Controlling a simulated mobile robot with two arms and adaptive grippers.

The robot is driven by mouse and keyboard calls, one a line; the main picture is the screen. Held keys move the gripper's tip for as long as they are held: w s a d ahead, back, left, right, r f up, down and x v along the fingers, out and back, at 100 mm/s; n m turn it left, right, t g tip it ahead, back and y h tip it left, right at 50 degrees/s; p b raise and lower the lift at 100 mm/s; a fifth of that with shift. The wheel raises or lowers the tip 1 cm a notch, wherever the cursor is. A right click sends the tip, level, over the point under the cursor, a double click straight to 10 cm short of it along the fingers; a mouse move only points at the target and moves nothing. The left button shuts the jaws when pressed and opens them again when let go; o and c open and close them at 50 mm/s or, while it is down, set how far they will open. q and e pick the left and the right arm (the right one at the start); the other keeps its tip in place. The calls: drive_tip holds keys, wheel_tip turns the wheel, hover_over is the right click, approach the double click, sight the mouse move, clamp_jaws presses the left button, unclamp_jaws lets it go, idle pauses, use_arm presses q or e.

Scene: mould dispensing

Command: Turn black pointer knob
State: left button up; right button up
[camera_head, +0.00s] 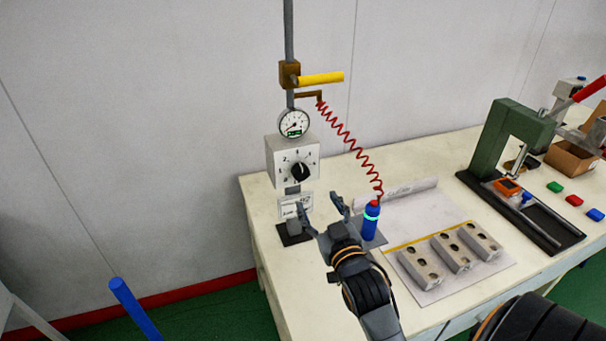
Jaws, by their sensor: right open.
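The black pointer knob (300,171) sits on the front of a light grey box (279,150) with a numbered dial, fixed to a vertical pipe. The knob's white mark points up and to the right; the exact number is too small to tell. My right gripper (319,206) is open and empty, below and slightly right of the knob, apart from it. Its fingers point up toward the box. My left gripper is not in view.
A round gauge (294,123) and yellow lever (321,78) are above the box. A red coiled hose (348,144) runs to a blue dispenser (370,221). Grey moulds (451,251) and a green press (513,139) stand on the white table (415,157).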

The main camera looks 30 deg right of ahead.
sight(302, 175)
drive_tip(key=p+x, duration=0.2)
drive_tip(key=x, duration=0.7)
drive_tip(key=shift+w+d, duration=0.15)
drive_tip(key=shift+w, duration=0.2)
drive_tip(key=shift+w+d, duration=0.1)
drive_tip(key=shift+w, duration=0.35)
drive_tip(key=shift+w+f, duration=0.1)
drive_tip(key=shift+c, duration=0.7)
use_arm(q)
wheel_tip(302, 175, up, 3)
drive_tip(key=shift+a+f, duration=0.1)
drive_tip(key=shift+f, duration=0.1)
use_arm(e)
drive_tip(key=c, duration=1)
